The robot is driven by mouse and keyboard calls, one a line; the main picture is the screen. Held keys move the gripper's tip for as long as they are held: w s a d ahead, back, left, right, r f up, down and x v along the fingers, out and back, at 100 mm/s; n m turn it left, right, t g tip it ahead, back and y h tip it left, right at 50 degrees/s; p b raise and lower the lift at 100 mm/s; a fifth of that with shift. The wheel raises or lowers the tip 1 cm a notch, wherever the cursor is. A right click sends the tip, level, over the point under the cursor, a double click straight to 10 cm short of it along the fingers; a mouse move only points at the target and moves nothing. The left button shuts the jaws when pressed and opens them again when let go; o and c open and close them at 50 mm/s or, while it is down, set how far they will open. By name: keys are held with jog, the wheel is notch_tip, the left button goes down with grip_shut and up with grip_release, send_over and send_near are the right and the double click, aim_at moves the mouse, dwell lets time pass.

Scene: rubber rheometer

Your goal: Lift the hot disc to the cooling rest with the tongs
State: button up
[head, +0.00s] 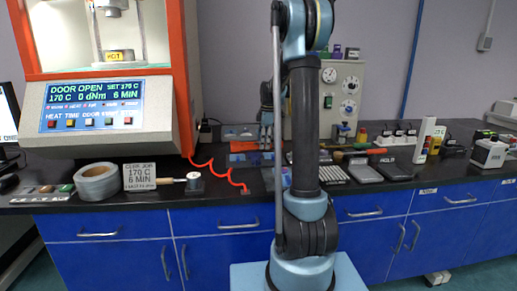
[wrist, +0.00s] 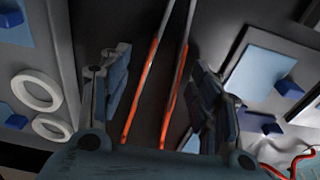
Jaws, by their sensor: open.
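The tongs (wrist: 141,88) show in the wrist view as two thin metal rods with orange-red lower lengths. They lie between the fingers of my gripper (wrist: 158,62). My gripper is open, with a gap on both sides of the rods. In the head view my gripper (head: 267,118) is low over the middle of the bench, partly hidden by my arm. I cannot make out the hot disc or tell which thing is the cooling rest. The rheometer (head: 160,112) stands at the left, its display reading door open and 170 C.
In the wrist view, white rings (wrist: 36,108) lie at the left and a white panel with a light blue plate (wrist: 257,78) at the right. A grey roll (head: 97,183), a card (head: 139,176) and a red coiled cord (head: 228,172) are on the dark bench.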

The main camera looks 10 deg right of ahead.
jog(key=shift+f, duration=0.3)
jog(key=c, duration=0.7)
jog(key=shift+r, duration=0.15)
notch_tip(320, 180, up, 12)
jog(key=shift+f, duration=0.1)
dwell(0.4)
jog(key=shift+d, duration=0.1)
